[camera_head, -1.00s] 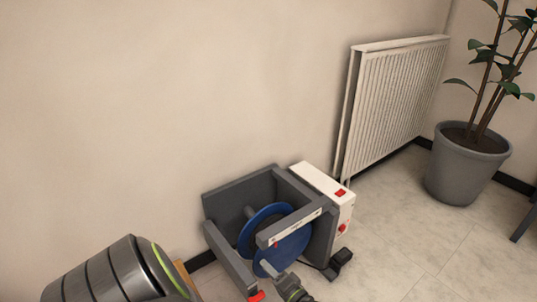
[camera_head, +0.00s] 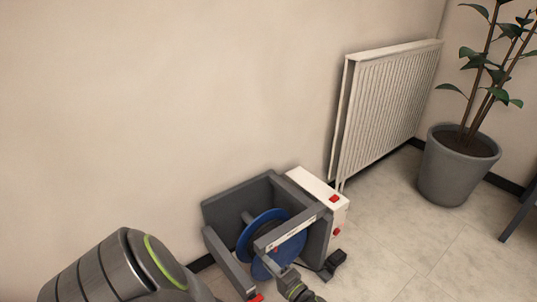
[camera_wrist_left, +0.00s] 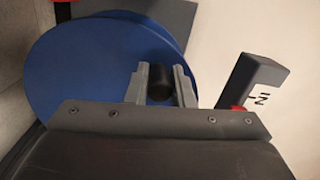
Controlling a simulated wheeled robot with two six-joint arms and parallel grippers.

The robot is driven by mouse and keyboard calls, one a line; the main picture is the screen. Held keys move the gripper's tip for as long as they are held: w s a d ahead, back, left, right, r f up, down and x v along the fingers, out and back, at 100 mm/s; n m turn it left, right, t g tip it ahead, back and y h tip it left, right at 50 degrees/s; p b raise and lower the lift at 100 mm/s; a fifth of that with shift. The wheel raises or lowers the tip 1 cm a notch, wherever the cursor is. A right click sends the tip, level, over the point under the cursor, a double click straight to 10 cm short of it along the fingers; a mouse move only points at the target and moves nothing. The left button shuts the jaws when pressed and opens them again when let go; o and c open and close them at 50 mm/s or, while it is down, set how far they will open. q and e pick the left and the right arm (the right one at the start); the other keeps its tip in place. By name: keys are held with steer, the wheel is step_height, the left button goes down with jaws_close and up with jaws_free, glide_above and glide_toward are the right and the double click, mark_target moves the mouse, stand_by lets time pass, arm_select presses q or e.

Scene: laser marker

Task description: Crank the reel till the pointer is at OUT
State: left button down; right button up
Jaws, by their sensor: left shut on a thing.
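The blue reel (camera_head: 258,232) sits in a grey frame (camera_head: 232,262) on the floor by the wall. It also fills much of the left wrist view (camera_wrist_left: 85,70). My left gripper (camera_wrist_left: 160,88) is shut on the dark crank knob (camera_wrist_left: 160,82) at the face of the reel. In the head view my left gripper (camera_head: 284,272) is at the reel's lower front. A scale bar (camera_head: 290,232) crosses the frame's top, with a small red pointer (camera_head: 277,249) near its left end. In the left wrist view, red shows beside the "IN" label (camera_wrist_left: 262,97). OUT is not legible. My right gripper is not in view.
A white box (camera_head: 318,192) with red buttons is on the frame's right side. A radiator (camera_head: 385,110) stands along the wall, and a potted plant (camera_head: 458,170) is at the right.

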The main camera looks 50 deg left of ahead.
arm_select(q)
steer(key=shift+w, duration=0.1)
stand_by(0.3)
steer(key=c, duration=1.3)
jaws_free()
steer(key=shift+o, duration=0.2)
steer(key=d+b, duration=0.1)
steer(key=d, duration=1.6)
steer(key=shift+s+d+f+b, duration=0.15)
steer(key=shift+s+d+b, duration=0.15)
steer(key=shift+b, duration=0.1)
